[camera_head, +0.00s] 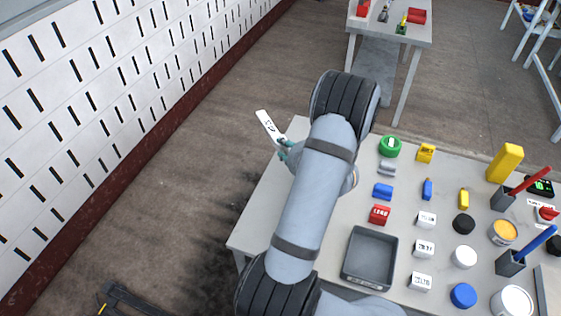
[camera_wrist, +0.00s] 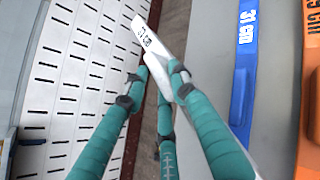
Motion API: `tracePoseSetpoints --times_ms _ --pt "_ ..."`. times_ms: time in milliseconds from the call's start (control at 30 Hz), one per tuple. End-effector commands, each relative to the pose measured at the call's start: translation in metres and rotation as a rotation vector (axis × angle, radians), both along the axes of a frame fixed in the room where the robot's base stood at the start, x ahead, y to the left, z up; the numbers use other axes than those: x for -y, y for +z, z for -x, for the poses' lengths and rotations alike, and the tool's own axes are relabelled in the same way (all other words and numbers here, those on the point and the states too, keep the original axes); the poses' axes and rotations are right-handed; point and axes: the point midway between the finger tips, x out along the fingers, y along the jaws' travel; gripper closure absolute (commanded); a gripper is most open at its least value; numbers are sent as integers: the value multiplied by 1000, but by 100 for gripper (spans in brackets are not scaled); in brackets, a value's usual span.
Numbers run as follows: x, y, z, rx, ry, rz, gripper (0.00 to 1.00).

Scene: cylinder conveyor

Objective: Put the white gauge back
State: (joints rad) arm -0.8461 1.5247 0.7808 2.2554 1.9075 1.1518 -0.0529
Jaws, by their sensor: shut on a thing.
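The white gauge (camera_head: 267,125) is a flat bar with dark lettering, held out beyond the left edge of the table in the head view. My gripper (camera_head: 287,150) has teal fingers and is shut on its lower end. In the wrist view, the white gauge (camera_wrist: 148,38) slants up to the left from my gripper (camera_wrist: 163,72), and its lettering seems to read "37 cm". The fingers cover part of its lower end. A slot for it cannot be made out.
The wrist view shows a blue gauge (camera_wrist: 243,75) marked "31 cm" and an orange gauge (camera_wrist: 311,90) on the right. The white table (camera_head: 262,222) holds a grey tray (camera_head: 347,262), several small blocks and round pieces. A slotted white wall (camera_head: 90,100) stands left.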

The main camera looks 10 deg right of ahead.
Motion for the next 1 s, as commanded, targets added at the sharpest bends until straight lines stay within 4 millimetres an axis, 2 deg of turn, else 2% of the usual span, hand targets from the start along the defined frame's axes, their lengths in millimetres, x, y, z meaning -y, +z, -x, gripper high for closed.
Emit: tracePoseSetpoints --times_ms 33,133,267,500,933,967,1000 --pt "-8 -3 0 1 2 -3 100" --pt "-15 -8 0 3 -2 -1 100" --pt "-18 -15 0 2 -2 -1 100" --pt "-18 -45 0 2 -2 -1 100" --pt "-17 -53 0 4 -2 1 100" --pt "-18 -54 0 2 -1 0 74" --pt "-18 -53 0 2 -1 0 71"
